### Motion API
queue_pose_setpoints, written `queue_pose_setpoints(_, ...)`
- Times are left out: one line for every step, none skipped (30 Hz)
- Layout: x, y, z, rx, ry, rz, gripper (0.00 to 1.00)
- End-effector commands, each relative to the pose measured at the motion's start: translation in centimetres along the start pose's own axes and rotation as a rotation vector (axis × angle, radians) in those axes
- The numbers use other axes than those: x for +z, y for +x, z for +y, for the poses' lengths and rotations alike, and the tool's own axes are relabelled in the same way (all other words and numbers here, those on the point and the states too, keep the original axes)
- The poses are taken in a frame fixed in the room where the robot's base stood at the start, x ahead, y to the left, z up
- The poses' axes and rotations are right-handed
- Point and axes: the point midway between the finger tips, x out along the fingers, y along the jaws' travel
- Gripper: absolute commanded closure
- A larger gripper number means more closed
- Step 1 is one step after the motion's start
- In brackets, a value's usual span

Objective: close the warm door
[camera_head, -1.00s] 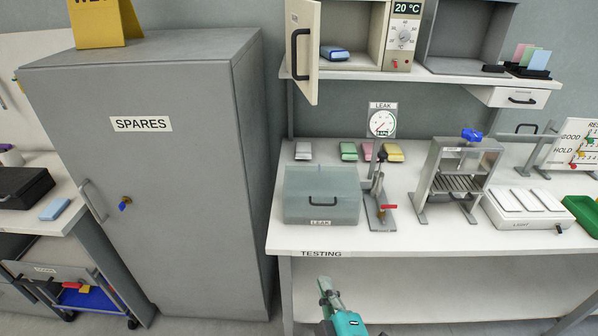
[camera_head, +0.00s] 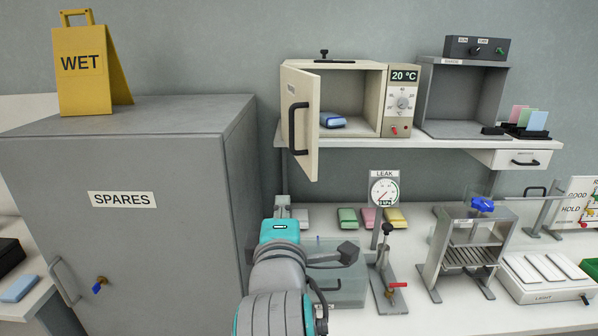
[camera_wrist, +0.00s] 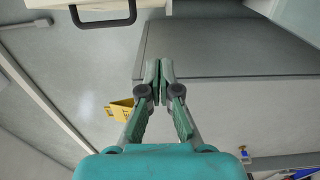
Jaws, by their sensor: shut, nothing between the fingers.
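The warm cabinet's cream door (camera_head: 316,122) stands open on the upper shelf, swung out at the cabinet's left side. Its dark handle (camera_head: 293,129) faces left. A blue packet (camera_head: 332,121) lies inside the cream warm cabinet (camera_head: 355,88). My gripper (camera_head: 282,204) is below the door, its fingers small and partly hidden behind my wrist. In the wrist view my gripper (camera_wrist: 160,66) is shut and empty. There the door (camera_wrist: 90,4) and its dark handle (camera_wrist: 104,18) show at the top edge, apart from the fingers.
The grey SPARES cabinet (camera_head: 125,240) with a yellow WET sign (camera_head: 82,75) stands left. Below the shelf (camera_head: 400,143) are the leak gauge (camera_head: 384,189), several coloured packets and a clear leak box (camera_head: 345,285). An open grey box (camera_head: 462,100) stands right of the warm cabinet.

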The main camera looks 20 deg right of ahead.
Motion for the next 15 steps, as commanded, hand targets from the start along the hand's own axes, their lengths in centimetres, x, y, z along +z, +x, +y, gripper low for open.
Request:
queue_pose_setpoints(-0.1, 0.0, 0.5, 0.000, -0.002, -0.003, 1.00)
queue_pose_setpoints(-0.1, 0.0, 0.7, 0.000, -0.003, -0.005, 1.00)
queue_pose_setpoints(-0.1, 0.1, 0.8, 0.000, -0.005, -0.006, 1.00)
queue_pose_setpoints(-0.1, 0.2, 0.9, 0.000, -0.007, -0.007, 1.00)
queue_pose_setpoints(0.0, 0.3, 0.9, -0.001, -0.007, -0.008, 1.00)
queue_pose_setpoints(0.0, 0.6, 0.9, -0.001, -0.008, -0.009, 1.00)
queue_pose_setpoints(0.0, 0.9, 0.8, -0.002, -0.008, -0.009, 1.00)
queue_pose_setpoints(0.0, 1.2, 0.8, -0.003, -0.008, -0.009, 1.00)
queue_pose_setpoints(0.0, 1.8, 0.8, -0.003, -0.008, -0.009, 1.00)
queue_pose_setpoints(0.0, 2.2, 0.8, -0.002, -0.008, -0.009, 1.00)
queue_pose_setpoints(0.1, 2.7, 0.8, -0.002, -0.008, -0.010, 1.00)
queue_pose_setpoints(0.1, 3.5, 0.8, -0.002, -0.008, -0.010, 1.00)
queue_pose_setpoints(0.1, 4.0, 0.8, -0.002, -0.008, -0.010, 1.00)
queue_pose_setpoints(0.1, 4.6, 0.8, -0.002, -0.008, -0.009, 1.00)
queue_pose_setpoints(0.1, 5.3, 0.8, -0.002, -0.008, -0.011, 1.00)
